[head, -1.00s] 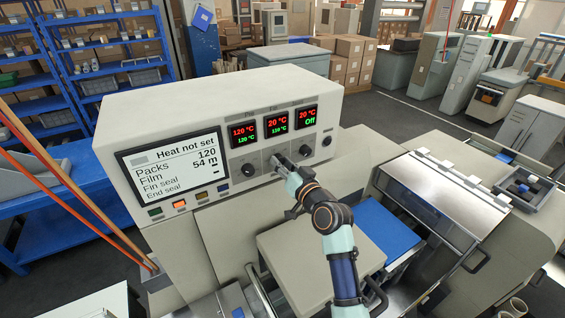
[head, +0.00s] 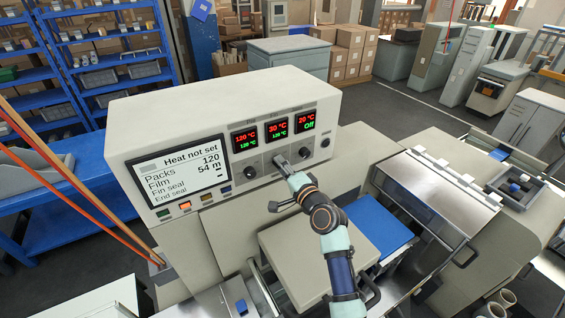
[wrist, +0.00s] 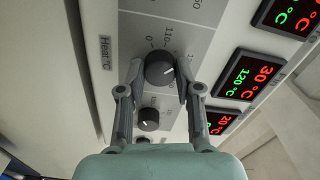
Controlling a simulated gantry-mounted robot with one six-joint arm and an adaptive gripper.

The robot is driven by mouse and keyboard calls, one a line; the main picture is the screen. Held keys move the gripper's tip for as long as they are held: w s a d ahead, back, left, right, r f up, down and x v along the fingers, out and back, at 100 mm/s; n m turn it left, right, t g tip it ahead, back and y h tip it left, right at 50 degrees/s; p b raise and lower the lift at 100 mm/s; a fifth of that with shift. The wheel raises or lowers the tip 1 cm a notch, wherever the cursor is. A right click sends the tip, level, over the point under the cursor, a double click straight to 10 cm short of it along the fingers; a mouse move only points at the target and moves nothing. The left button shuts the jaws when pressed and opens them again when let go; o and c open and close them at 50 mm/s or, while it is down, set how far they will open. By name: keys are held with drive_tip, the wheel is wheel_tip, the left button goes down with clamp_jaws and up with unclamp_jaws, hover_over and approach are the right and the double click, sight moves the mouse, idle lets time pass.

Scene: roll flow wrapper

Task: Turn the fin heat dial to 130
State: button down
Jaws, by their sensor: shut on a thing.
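The fin heat dial (wrist: 160,68) is a dark round knob with a white pointer line on a grey scale plate in the wrist view. My gripper (wrist: 161,76) is shut on it, one fingertip on each side. In the head view my gripper (head: 283,161) reaches the middle of the dial row and hides this dial. The middle display (head: 277,131) reads 30 °C in red above 120 °C in green; it also shows in the wrist view (wrist: 248,80).
Other dials sit left (head: 250,173) and right (head: 305,152) of my gripper. The left display (head: 244,139) reads 120 °C twice; the right display (head: 306,121) reads 20 °C and Off. The large screen (head: 180,172) says "Heat not set".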

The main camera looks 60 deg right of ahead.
drive_tip(key=m+p, duration=0.2)
drive_tip(key=m, duration=0.3)
drive_tip(key=shift+p, duration=0.35)
drive_tip(key=shift+m, duration=0.3)
drive_tip(key=c, duration=0.8)
unclamp_jaws()
drive_tip(key=v, duration=1.2)
